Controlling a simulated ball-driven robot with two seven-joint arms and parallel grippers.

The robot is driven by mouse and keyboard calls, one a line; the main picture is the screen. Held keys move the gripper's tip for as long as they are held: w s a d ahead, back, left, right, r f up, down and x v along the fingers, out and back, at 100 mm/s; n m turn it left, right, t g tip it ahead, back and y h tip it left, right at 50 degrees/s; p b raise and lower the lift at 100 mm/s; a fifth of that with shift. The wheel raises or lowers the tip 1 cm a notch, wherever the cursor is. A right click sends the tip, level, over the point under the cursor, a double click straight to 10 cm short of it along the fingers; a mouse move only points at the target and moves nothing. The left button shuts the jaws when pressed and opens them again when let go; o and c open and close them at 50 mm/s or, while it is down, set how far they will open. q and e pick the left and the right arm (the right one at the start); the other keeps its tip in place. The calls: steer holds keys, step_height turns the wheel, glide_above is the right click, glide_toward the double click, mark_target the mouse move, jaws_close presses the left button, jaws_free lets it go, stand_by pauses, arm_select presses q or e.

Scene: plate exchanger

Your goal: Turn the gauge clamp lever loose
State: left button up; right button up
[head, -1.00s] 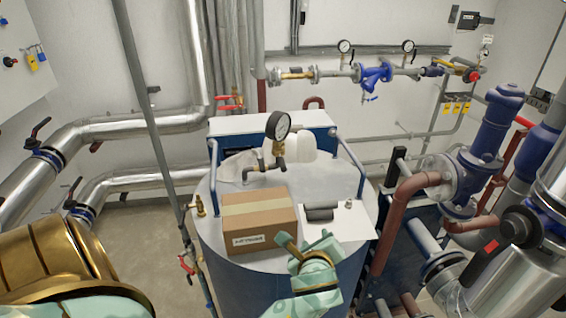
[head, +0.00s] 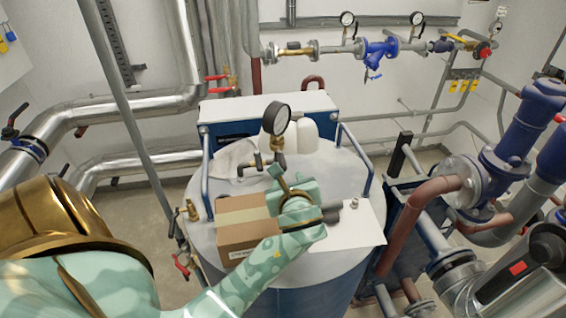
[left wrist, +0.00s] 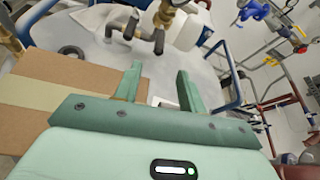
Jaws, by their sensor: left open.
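The round pressure gauge (head: 276,118) stands upright on a brass fitting with a dark bent pipe (head: 258,166) on top of the blue-and-grey tank. In the left wrist view the brass fitting (left wrist: 166,16) and the dark bent pipe (left wrist: 155,38) show at the top, beyond the fingers. I cannot make out the clamp lever clearly. My left gripper (head: 291,178) is open and empty, just in front of the gauge fitting and apart from it. Its two fingers (left wrist: 160,76) point toward the fitting in the left wrist view. My right gripper is not in view.
A taped cardboard box (head: 238,238) sits on the tank top, close beside my left gripper. A white canister (head: 302,138) stands behind the gauge. Blue handrails (head: 207,170) flank the tank top.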

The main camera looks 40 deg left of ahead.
mark_target(283, 165)
arm_select(q)
steer(key=p+x, duration=0.1)
steer(key=x, duration=1.1)
steer(key=shift+w, duration=0.1)
jaws_close()
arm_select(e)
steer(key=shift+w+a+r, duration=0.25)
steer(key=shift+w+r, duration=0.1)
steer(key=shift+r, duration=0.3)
